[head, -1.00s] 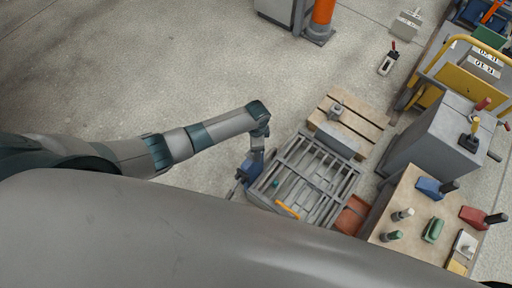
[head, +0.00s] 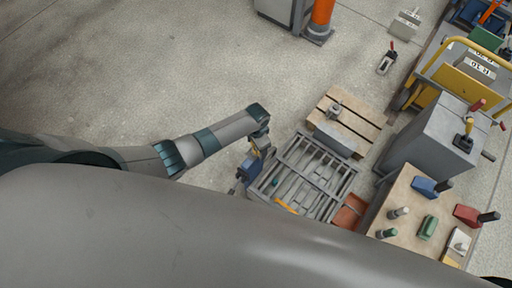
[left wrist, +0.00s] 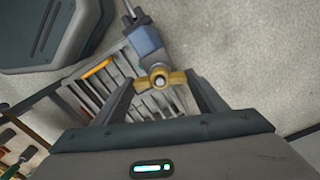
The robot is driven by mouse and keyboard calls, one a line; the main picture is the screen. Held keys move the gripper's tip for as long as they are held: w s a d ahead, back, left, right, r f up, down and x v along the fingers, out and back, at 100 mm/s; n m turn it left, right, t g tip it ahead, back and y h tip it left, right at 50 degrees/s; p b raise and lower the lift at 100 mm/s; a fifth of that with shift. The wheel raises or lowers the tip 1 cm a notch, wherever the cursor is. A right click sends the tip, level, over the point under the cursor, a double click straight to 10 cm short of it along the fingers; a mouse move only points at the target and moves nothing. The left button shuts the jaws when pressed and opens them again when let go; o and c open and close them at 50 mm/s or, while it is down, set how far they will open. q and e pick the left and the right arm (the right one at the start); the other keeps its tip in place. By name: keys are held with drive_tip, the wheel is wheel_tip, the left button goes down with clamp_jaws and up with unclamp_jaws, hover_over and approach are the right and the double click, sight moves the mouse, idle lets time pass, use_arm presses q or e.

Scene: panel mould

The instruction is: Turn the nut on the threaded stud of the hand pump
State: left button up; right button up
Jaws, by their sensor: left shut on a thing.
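The hand pump (left wrist: 143,40) is a blue-grey body in the left wrist view, beside the slatted metal grate. A brass nut (left wrist: 176,78) with two wings sits on its end, and the pale round end of the threaded stud (left wrist: 158,82) shows at the nut's middle. My left gripper (left wrist: 161,80) is shut on the nut, with one dark finger at each wing. In the head view the pump (head: 246,172) stands at the grate's left edge, with my left gripper (head: 258,150) at its upper end. My right gripper is out of view.
The slatted grate (head: 312,178) lies right of the pump, with an orange bar (head: 285,207) at its near edge. A wooden pallet (head: 355,128) is behind it. A bench (head: 405,195) with several tools and a grey cabinet (head: 430,135) stand at the right. Floor at the left is clear.

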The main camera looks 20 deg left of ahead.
use_arm(q)
drive_tip(key=shift+s, duration=0.1)
drive_tip(key=shift+r+n+p, duration=0.1)
drive_tip(key=shift+n+p, duration=0.55)
drive_tip(key=shift+n, duration=0.15)
drive_tip(key=shift+d+n, duration=0.1)
drive_tip(key=shift+n, duration=0.8)
drive_tip(key=shift+p, duration=0.3)
drive_tip(key=shift+n+p, duration=0.4)
drive_tip(key=shift+n, duration=0.3)
drive_tip(key=shift+n+p, duration=0.3)
drive_tip(key=shift+n, duration=0.7)
drive_tip(key=shift+f, duration=0.2)
